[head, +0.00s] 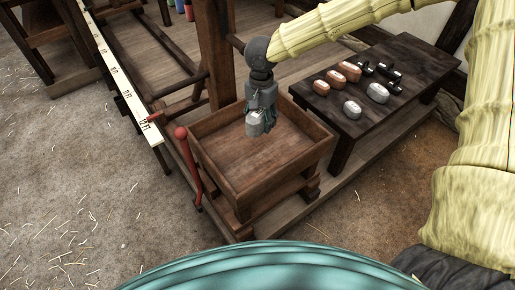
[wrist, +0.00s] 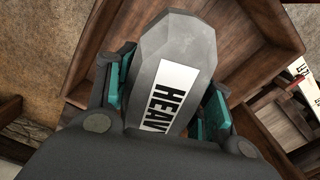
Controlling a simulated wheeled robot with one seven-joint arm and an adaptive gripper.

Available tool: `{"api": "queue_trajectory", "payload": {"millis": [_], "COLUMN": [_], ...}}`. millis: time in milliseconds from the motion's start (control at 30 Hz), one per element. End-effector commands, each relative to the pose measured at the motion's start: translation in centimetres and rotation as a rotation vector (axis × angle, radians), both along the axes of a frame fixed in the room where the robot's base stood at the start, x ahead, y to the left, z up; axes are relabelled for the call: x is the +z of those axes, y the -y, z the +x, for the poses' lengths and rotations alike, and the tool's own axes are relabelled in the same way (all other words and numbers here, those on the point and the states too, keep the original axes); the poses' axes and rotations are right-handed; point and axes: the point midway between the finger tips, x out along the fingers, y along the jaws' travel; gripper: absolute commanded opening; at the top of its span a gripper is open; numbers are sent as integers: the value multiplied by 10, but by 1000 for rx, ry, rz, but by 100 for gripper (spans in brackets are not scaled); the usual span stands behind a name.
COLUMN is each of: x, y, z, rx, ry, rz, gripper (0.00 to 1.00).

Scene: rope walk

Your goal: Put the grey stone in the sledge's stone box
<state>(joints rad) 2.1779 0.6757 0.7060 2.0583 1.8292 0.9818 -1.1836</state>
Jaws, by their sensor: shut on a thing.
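My gripper (head: 259,110) points down inside the outline of the open wooden stone box (head: 232,178) on the sledge. It is shut on a grey stone (head: 254,128). In the wrist view the grey stone (wrist: 178,65) is long and faceted, with a white label whose visible letters read "HEAV". The teal finger pads of my gripper (wrist: 165,90) press on its two sides. The box's brown floor and walls (wrist: 255,70) show around the stone. I cannot tell whether the stone touches the floor. No other stone shows in the box.
A dark low table (head: 400,75) to the right holds several pale and reddish stones and dark weights. A red-knobbed lever (head: 186,150) stands at the box's left. A white numbered scale (head: 125,85) runs along a rail. A wooden post (head: 215,55) rises behind the box.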

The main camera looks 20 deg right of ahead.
Motion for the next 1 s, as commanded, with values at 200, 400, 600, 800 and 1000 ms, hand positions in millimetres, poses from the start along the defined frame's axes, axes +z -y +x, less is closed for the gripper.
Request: {"api": "queue_trajectory", "payload": {"millis": [200, 400, 600, 800, 1000], "x": [-14, -25, -37, -48, -60], "y": [1, 4, 6, 9, 11], "z": [6, 10, 15, 19, 24], "rx": [-300, -578, -855, -1133, -1410], "ry": [1, 0, 0, 0, 0], "rz": [0, 0, -2, -3, -4], "gripper": [0, 0, 0, 0, 0]}}
